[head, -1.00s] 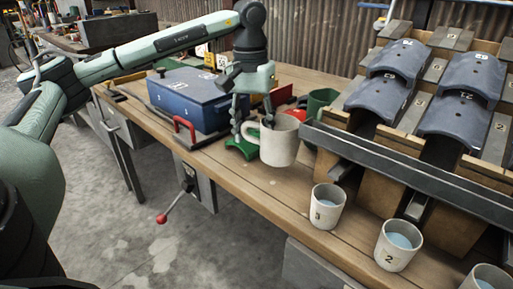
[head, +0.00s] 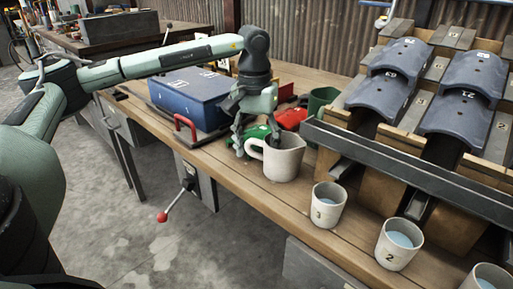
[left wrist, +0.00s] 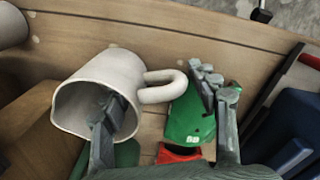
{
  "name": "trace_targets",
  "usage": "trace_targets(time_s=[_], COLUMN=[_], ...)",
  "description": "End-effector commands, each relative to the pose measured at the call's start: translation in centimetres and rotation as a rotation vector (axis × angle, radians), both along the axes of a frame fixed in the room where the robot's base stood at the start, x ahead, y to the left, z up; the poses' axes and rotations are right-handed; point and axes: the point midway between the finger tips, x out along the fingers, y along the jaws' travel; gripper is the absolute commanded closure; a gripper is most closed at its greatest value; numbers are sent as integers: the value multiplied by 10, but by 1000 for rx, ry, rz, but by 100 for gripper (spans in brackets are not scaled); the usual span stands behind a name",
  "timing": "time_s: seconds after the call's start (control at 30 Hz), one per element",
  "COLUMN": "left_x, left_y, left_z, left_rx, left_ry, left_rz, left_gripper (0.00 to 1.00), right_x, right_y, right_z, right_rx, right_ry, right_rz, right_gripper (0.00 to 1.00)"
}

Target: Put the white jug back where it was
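The white jug (head: 285,160) appears to stand upright on the wooden bench, left of the numbered cups, with its handle toward the left. In the left wrist view the jug (left wrist: 112,66) shows its open mouth and its handle. My left gripper (head: 256,142) is over the jug's handle side with its fingers spread. In the left wrist view one finger of the left gripper (left wrist: 160,84) reaches into the jug's mouth. The other finger is outside, beyond the handle, with a visible gap to it. My right gripper is not in view.
Cups of blue liquid, numbered 3 (head: 327,208) and 2 (head: 397,246), stand right of the jug. A green object (left wrist: 190,118), a red one (head: 291,118) and a green mug (head: 322,100) are close behind. A blue box (head: 190,97) is left; a dark rail (head: 400,167) is right.

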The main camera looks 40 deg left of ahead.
Motion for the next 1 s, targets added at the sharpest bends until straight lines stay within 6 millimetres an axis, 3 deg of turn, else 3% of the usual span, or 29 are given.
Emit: trace_targets(time_s=[0.4,0.47,0.8,1.0], left_x=[0,1,0,-1], left_y=[0,0,1,1], left_z=[5,10,81,112], left_rx=[-1,-2,-1,-2], left_ry=[-1,-4,-3,-2], left_rz=[0,0,-2,-2], left_gripper=[32,32,32,32], right_x=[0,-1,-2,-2], right_y=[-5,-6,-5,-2], right_z=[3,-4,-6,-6], right_rx=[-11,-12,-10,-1], right_ry=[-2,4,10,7], right_rz=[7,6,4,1], right_gripper=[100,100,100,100])
